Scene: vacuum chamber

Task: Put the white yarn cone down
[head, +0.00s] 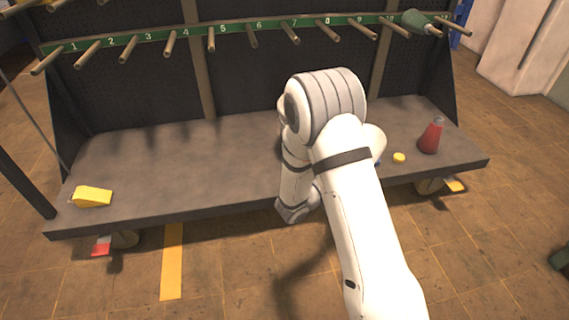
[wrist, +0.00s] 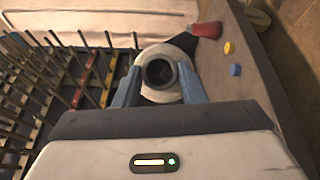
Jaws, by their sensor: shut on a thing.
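In the wrist view my gripper (wrist: 160,82) has its two blue fingers on either side of the white yarn cone (wrist: 161,97) and is shut on it. The cone is seen end-on, with a dark round hollow in its middle. In the head view my arm hides the gripper and most or all of the cone. A white rounded shape shows at the arm's right side, but I cannot tell whether it is the cone. Whether the cone touches the shelf is not clear.
The grey shelf (head: 150,165) is mostly bare at left, with a yellow block (head: 92,196). At right are a red cone (head: 431,137), a yellow disc (head: 399,158) and a blue disc (wrist: 234,70). Numbered pegs (head: 211,40) run above; a green cone (head: 417,22) hangs at right.

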